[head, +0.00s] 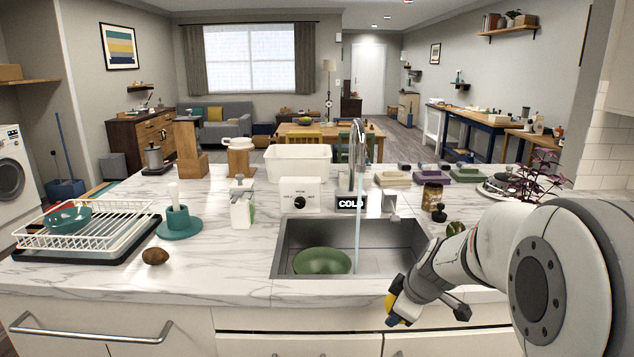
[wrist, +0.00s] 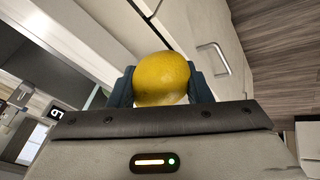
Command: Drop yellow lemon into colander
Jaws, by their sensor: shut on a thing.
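A yellow lemon (wrist: 162,78) sits between the two dark blue fingers of my gripper (wrist: 160,90) in the wrist view. My gripper is shut on it. A bit of the lemon (head: 390,301) shows there as yellow. A green round bowl-shaped vessel (head: 322,262), perhaps the colander, lies in the left part of the sink. Holes in it cannot be made out.
The grey sink (head: 400,258) is set in the marble counter. A tall faucet (head: 356,150) stands behind it, with a thin stream falling into the basin. A white dish rack (head: 85,235), a teal holder (head: 178,222) and a brown round item (head: 155,256) stand left.

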